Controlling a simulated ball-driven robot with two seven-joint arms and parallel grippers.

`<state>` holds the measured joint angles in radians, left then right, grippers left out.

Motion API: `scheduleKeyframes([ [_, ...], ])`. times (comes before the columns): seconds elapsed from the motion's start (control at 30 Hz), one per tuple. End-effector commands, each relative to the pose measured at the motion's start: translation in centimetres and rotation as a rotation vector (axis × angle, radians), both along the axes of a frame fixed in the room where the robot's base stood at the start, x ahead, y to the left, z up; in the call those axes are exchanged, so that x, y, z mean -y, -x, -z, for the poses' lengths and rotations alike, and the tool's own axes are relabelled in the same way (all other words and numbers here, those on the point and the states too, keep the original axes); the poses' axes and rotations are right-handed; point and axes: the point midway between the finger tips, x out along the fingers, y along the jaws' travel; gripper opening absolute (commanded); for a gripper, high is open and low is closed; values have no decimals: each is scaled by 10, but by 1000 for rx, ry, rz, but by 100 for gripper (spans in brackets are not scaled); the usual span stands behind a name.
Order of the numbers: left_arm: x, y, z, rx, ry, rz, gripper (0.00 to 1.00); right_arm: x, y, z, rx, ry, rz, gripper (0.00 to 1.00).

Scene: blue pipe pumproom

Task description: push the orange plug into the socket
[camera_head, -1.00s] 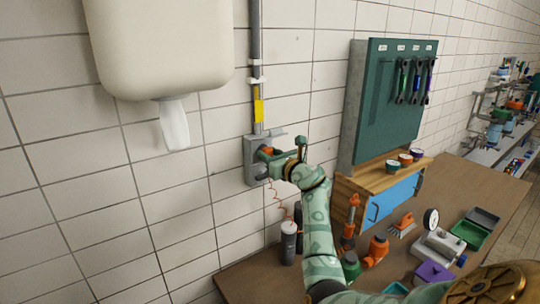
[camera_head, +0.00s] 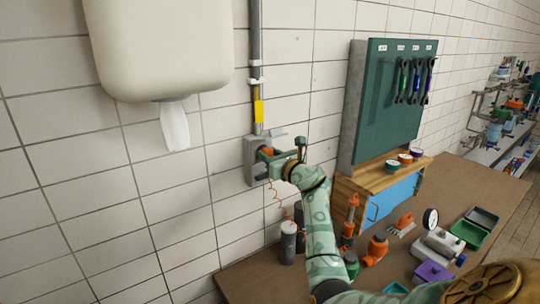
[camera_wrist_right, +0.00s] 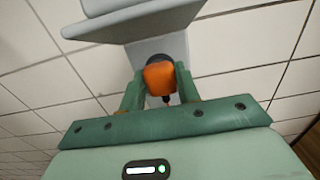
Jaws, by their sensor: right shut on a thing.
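The orange plug (camera_head: 266,151) is at the front of the grey wall socket (camera_head: 252,163), with a thin coiled orange cord hanging below it. My right gripper (camera_head: 269,160) is shut on the plug, its green fingers on either side. In the right wrist view the plug (camera_wrist_right: 159,76) sits between the fingertips and its far end meets the dark round opening of the socket (camera_wrist_right: 158,46). How deep it sits cannot be told. The socket's grey lid is raised above it. My left gripper is not in view.
A conduit (camera_head: 256,60) with a yellow label runs up the wall from the socket. A towel dispenser (camera_head: 160,50) hangs at left. Below, a brown workbench (camera_head: 245,285) holds a spray can (camera_head: 288,243), orange tools, trays and a tool-board cabinet (camera_head: 390,110).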

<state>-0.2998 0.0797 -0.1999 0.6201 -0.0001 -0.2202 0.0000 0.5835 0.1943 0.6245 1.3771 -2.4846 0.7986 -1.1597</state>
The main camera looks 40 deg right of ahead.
Motion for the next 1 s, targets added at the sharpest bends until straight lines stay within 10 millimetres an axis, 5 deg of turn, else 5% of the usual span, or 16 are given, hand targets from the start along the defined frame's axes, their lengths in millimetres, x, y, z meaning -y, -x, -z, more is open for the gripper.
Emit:
scheduleKeyframes([
  [0.93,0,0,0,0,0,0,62,1,-8,0,1,1,0,12],
  [0.97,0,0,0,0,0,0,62,1,-8,0,1,1,0,35],
  [1.0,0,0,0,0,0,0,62,1,-8,0,1,0,0,46],
])
